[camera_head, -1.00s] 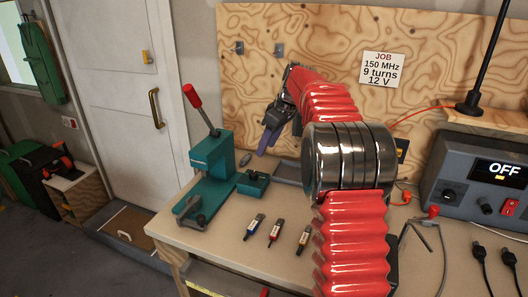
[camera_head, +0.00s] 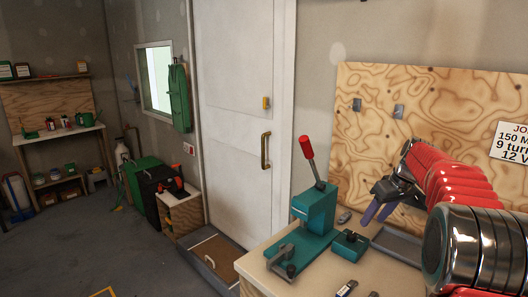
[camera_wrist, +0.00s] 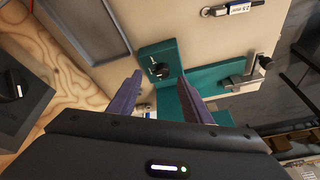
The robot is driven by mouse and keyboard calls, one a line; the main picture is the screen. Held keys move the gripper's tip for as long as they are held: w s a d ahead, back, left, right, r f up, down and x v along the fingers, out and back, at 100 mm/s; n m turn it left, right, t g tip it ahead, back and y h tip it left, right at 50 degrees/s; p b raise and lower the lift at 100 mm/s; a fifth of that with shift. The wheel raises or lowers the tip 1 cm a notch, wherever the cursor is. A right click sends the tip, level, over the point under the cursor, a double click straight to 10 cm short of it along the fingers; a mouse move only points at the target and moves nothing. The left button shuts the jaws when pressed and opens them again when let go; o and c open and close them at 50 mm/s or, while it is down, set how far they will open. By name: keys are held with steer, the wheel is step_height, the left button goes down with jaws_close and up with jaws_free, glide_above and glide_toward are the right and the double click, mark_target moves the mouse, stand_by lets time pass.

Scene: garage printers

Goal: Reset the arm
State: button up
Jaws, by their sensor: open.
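My arm, with red ribbed sleeves and a dark metal joint, reaches in from the right in the head view. My gripper (camera_head: 378,212) hangs above the workbench (camera_head: 262,272), in front of the plywood board, with its two purple fingers apart and nothing between them. In the wrist view the fingers of my gripper (camera_wrist: 165,100) point down over the bench. The teal press (camera_wrist: 215,78) and its small teal block (camera_wrist: 160,62) lie beneath them, apart from the fingers. In the head view the teal press (camera_head: 315,218) with a red-knobbed lever stands left of my gripper.
A plywood board (camera_head: 370,110) with a job sign (camera_head: 513,143) is behind the bench. A grey tray (camera_head: 400,245) lies near the gripper. A labelled stick (camera_head: 346,288) lies at the front. A white door (camera_head: 240,100) and open floor (camera_head: 80,245) are left.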

steer(key=s+a+m, duration=0.1)
steer(key=s+a, duration=0.5)
steer(key=s, duration=0.7)
steer(key=s+a+m+t+h, duration=0.1)
steer(key=s+a, duration=0.6)
steer(key=s, duration=0.6)
steer(key=s+a+m+t+h, duration=0.1)
steer(key=s+a, duration=0.5)
steer(key=s, duration=0.6)
steer(key=shift+s+a+r+m, duration=0.2)
steer(key=shift+s+m, duration=0.2)
